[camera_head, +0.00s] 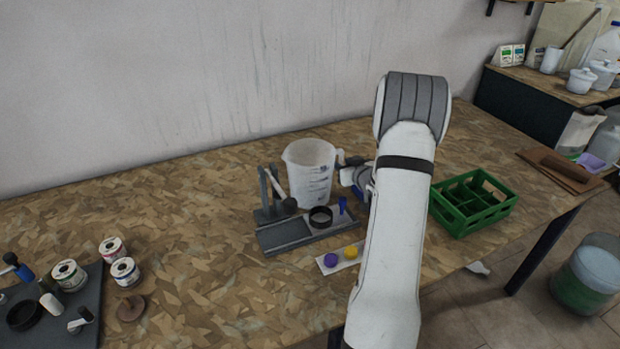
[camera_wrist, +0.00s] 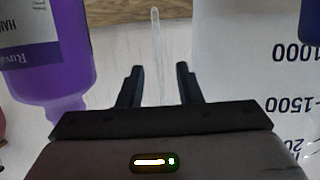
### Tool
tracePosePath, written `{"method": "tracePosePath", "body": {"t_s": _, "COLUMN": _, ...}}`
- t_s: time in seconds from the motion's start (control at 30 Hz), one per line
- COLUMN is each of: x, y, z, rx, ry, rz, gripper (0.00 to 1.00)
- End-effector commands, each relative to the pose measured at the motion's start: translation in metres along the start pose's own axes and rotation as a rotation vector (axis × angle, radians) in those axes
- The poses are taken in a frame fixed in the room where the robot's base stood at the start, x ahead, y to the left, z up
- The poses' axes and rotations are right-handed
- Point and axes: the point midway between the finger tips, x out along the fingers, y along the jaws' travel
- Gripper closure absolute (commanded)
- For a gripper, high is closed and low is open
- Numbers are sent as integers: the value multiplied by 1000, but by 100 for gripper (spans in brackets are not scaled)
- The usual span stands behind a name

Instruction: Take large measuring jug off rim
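The large measuring jug (camera_head: 310,178) is translucent white with dark volume marks. It stands upright on the workbench, just behind a dark grey fixture. In the wrist view its marked wall (camera_wrist: 268,75) fills the right side, with the numbers upside down. My gripper (camera_wrist: 159,75) is open, its two black fingers apart. A thin translucent strip (camera_wrist: 155,45) shows upright between the fingers. It looks like an edge of the jug, but I cannot tell which part or whether it is within the fingers' reach. In the head view my arm hides most of the gripper, right of the jug.
The grey fixture (camera_head: 285,236) carries a black ring (camera_head: 320,217). A purple cap (camera_head: 330,260) and a yellow cap (camera_head: 351,253) lie in front. A green crate (camera_head: 473,205) stands right of my arm. A purple bottle (camera_wrist: 45,50) is close on the wrist view's left.

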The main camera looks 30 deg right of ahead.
Motion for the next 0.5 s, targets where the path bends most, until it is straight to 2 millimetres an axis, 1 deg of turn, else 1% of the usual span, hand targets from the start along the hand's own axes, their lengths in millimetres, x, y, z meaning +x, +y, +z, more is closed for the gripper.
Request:
{"method": "tracePosePath", "body": {"t_s": 0.03, "x": 0, "y": 0, "z": 0, "rx": 0, "ry": 0, "rz": 0, "gripper": 69}}
{"method": "tracePosePath", "body": {"t_s": 0.07, "x": 0, "y": 0, "z": 0, "rx": 0, "ry": 0, "rz": 0, "gripper": 71}}
{"method": "tracePosePath", "body": {"t_s": 0.4, "x": -1, "y": 0, "z": 0, "rx": 0, "ry": 0, "rz": 1, "gripper": 99}}
{"method": "tracePosePath", "body": {"t_s": 0.5, "x": -1, "y": 0, "z": 0, "rx": 1, "ry": 0, "rz": 1, "gripper": 100}}
